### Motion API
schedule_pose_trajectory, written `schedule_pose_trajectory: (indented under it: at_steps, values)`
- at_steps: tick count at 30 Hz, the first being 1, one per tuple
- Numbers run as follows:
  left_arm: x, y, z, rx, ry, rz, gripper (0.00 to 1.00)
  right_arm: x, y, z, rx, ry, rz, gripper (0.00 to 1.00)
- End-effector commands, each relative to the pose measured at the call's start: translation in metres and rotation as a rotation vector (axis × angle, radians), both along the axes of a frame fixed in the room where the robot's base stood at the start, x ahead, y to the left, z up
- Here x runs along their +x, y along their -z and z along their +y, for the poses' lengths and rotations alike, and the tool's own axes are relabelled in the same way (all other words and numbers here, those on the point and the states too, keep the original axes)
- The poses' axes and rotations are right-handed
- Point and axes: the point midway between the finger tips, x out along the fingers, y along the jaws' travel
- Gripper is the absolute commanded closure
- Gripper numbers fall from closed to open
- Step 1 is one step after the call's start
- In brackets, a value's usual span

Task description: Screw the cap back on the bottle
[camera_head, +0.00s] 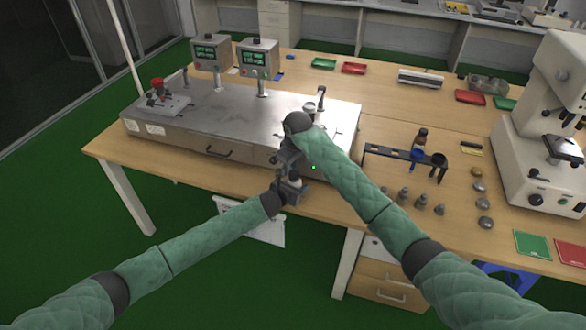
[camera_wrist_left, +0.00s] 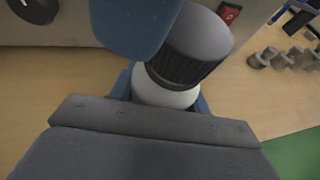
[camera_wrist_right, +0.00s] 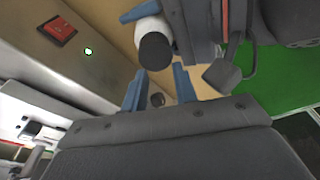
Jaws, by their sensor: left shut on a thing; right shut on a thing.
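The white bottle (camera_wrist_left: 160,92) with its ribbed black cap (camera_wrist_left: 190,48) shows in the left wrist view, the cap seated on or over its neck and looking tilted from there. My left gripper (camera_head: 291,188) is shut on the bottle's body in front of the bench edge. My right gripper (camera_head: 290,160) is just above it, shut on the cap, which shows at its blue fingertips in the right wrist view (camera_wrist_right: 155,50). The bottle (camera_wrist_right: 146,30) is there too. I cannot tell how tightly the cap sits. In the head view the grippers mostly hide both.
A metal-topped machine (camera_head: 225,115) stands right behind my grippers. The wooden bench (camera_head: 340,200) is clear between machine and weights.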

Motion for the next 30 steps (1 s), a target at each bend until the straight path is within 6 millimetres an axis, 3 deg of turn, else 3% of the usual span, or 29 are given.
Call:
schedule_pose_trajectory:
  at_steps: [2, 30]
  values:
    - [0.000, 0.002, 0.000, 0.001, -0.001, 0.003, 1.00, 0.000, -0.002, 0.002, 0.002, -0.004, -0.002, 1.00]
    - [0.007, -0.001, 0.011, 0.005, -0.016, -0.001, 1.00, -0.002, 0.007, -0.007, -0.012, 0.001, 0.011, 1.00]
